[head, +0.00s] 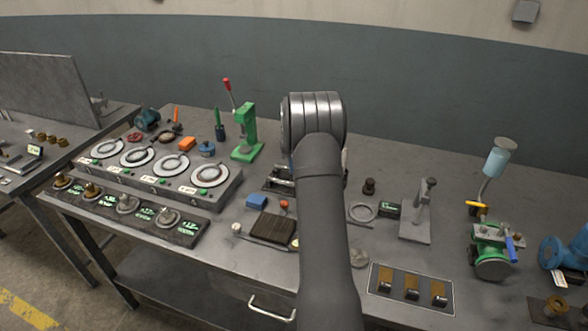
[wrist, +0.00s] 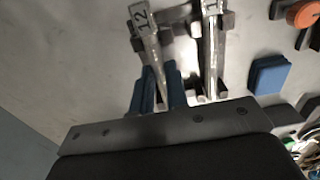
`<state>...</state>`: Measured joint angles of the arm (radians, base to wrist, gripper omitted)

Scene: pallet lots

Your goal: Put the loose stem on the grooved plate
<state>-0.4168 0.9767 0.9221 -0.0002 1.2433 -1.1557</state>
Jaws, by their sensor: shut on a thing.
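In the wrist view my gripper (wrist: 160,85) has its blue fingers on either side of a grey metal stem (wrist: 150,45) with a tag marked 12, and is shut on it. The stem lies close to dark supports, and I cannot tell whether it still touches them. A second, similar stem (wrist: 210,55) lies beside it to the right, outside the fingers. In the head view my arm hides the gripper and most of the stems. A dark ridged plate (head: 272,229), perhaps the grooved plate, lies on the bench left of my arm.
A blue block (head: 256,201) lies near the ridged plate and also shows in the wrist view (wrist: 268,73). A panel of dials (head: 160,163) stands to the left and a green press (head: 246,135) behind. A grey stand (head: 415,222) and a framed tray (head: 375,277) are to the right.

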